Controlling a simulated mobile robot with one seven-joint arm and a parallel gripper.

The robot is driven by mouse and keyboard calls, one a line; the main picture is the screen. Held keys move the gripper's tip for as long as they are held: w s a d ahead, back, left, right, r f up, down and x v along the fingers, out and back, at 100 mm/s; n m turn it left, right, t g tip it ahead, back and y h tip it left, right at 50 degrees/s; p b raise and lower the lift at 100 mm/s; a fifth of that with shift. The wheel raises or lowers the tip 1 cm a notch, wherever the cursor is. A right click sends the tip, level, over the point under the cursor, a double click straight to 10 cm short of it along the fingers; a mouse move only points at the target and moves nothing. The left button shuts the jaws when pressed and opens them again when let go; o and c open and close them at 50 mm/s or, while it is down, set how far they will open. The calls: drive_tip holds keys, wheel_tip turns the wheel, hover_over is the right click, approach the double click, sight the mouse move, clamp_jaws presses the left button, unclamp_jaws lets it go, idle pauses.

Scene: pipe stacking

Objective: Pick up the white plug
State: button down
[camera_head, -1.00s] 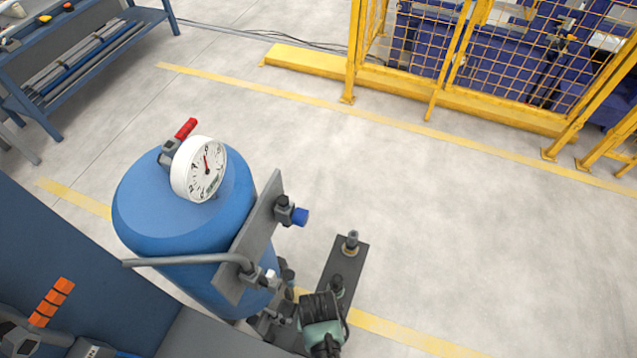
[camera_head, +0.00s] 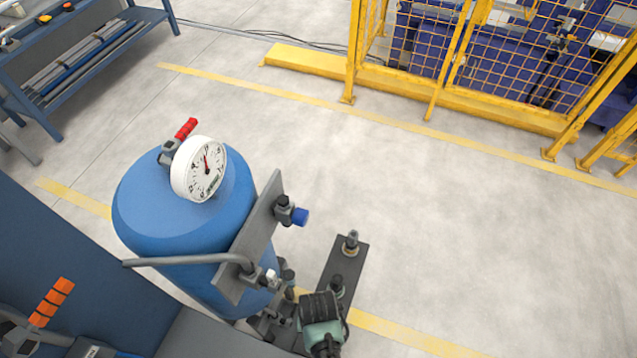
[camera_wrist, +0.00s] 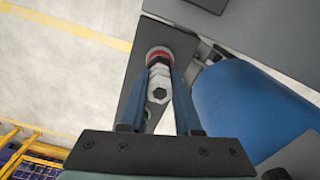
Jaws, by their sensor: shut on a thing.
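The white plug (camera_wrist: 159,82) is in the wrist view, a pale stepped piece with hexagonal parts. A red ring (camera_wrist: 158,54) shows at its far end, against a dark plate (camera_wrist: 183,43). My gripper (camera_wrist: 161,76) has its two blue fingers on either side of the plug and is shut on it. The plug lies in line with the fingers, its far end at the plate. I cannot tell whether it is still seated there. In the head view, the area around the plug is small and crowded, so the grip does not show clearly.
The blue tank (camera_head: 150,215) carries a round gauge (camera_head: 200,170), a grey panel (camera_head: 246,240) and a blue-capped fitting (camera_head: 297,215). A bent grey pipe (camera_head: 190,260) crosses its front. A yellow fence (camera_head: 350,50) stands at the back. The floor to the right is clear.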

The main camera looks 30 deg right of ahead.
wheel_tip(320, 180, up, 10)
idle(0.7)
drive_tip(key=shift+r, duration=0.1)
wheel_tip(320, 180, up, 8)
drive_tip(key=p, duration=0.8)
idle(0.4)
